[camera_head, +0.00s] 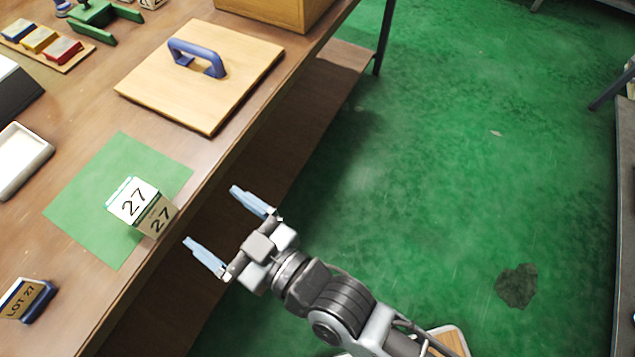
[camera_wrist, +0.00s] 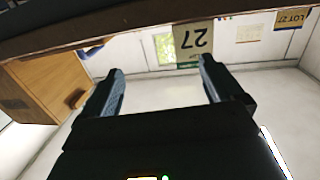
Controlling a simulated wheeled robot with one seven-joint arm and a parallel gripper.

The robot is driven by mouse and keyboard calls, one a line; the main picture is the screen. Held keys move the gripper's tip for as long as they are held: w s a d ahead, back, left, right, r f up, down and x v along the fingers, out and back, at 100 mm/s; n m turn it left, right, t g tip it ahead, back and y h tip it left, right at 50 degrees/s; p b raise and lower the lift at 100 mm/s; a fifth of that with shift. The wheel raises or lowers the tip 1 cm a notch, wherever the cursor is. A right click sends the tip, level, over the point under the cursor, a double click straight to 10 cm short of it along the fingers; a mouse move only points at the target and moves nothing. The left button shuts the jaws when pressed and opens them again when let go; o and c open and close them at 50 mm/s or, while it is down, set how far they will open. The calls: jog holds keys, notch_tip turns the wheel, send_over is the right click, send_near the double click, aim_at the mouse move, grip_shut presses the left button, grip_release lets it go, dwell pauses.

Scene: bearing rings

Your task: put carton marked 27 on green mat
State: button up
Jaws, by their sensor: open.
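The carton marked 27 (camera_head: 137,204) stands on the green mat (camera_head: 92,213), at the mat's edge nearest the table's front edge. It is white and tan, with 27 on its top and side. In the wrist view the carton (camera_wrist: 194,42) appears upside down at the top, beyond the fingertips. My gripper (camera_head: 218,222) is open and empty, off the table's front edge and to the right of the carton, apart from it. The gripper's fingers also show in the wrist view (camera_wrist: 160,85).
A wooden board with a blue handle (camera_head: 205,80) lies behind the mat. A LOT 27 sign (camera_head: 27,299) stands near the front left. A white tray (camera_head: 20,158) is left of the mat. A wooden box (camera_head: 275,8) stands at the back. Green floor (camera_head: 450,130) is open at right.

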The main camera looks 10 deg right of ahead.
jog(key=s+d+m+t+h, duration=0.1)
jog(key=s+d+m+h, duration=0.2)
jog(key=d, duration=0.7)
jog(key=s+d+m+t+h, duration=0.1)
jog(key=s+d+h, duration=0.1)
jog(key=s+d, duration=0.5)
jog(key=s+d+r+m+h, duration=0.4)
jog(key=s+d+r+h, duration=0.2)
jog(key=s+d, duration=0.6)
notch_tip(320, 180, up, 2)
jog(key=shift+s+d+r+h, duration=0.15)
jog(key=shift+s+d+h, duration=0.2)
jog(key=shift+d, duration=0.4)
jog(key=shift+a, duration=0.1)
